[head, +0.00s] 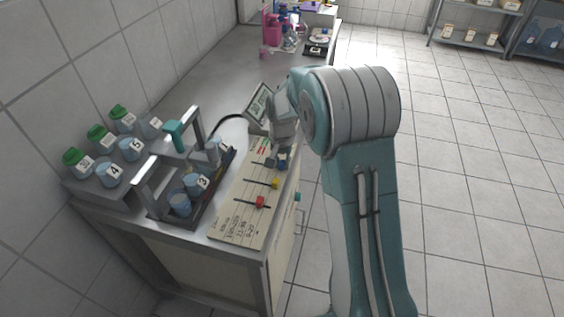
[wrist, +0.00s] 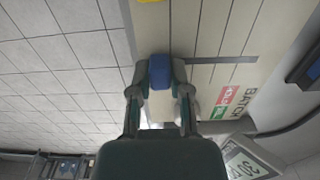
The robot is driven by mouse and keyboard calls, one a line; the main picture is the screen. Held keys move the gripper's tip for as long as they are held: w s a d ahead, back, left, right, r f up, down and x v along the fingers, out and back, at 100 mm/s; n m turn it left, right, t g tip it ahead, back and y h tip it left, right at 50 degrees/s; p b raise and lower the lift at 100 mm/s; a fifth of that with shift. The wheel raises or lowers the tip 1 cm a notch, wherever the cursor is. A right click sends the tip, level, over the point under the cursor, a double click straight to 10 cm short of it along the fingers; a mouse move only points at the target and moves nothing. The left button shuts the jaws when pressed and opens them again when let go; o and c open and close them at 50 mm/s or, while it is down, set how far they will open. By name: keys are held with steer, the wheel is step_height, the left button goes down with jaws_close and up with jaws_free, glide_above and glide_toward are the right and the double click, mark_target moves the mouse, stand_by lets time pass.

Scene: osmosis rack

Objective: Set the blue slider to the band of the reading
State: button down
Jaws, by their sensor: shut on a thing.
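The slider board (head: 238,213) lies on the counter, with three slots and printed text. The blue slider (head: 283,160) is on the slot nearest the display, at the right end of that slot. In the wrist view the blue slider (wrist: 160,72) sits between the fingertips of my gripper (wrist: 160,78), which is shut on it. The yellow slider (head: 275,183) and red slider (head: 260,202) are on the other two slots. The display (head: 258,103) stands behind the board; it also shows in the wrist view (wrist: 245,160), tilted, and its digits are too small to read surely.
A rack with a teal handle (head: 174,135) holding numbered cups stands left of the board. Green-lidded jars (head: 100,138) and more cups stand on a tray at the wall. Pink bottles (head: 271,28) stand at the far counter end. The counter's middle (head: 215,90) is clear.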

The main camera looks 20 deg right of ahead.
steer(key=w+a, duration=0.1)
steer(key=a, duration=0.1)
steer(key=w+a, duration=0.1)
steer(key=a, duration=0.1)
steer(key=shift+w, duration=0.1)
steer(key=shift+d, duration=0.1)
steer(key=c, duration=0.6)
jaws_free()
steer(key=shift+f, duration=0.1)
steer(key=shift+o, duration=0.2)
step_height(320, 180, up, 12)
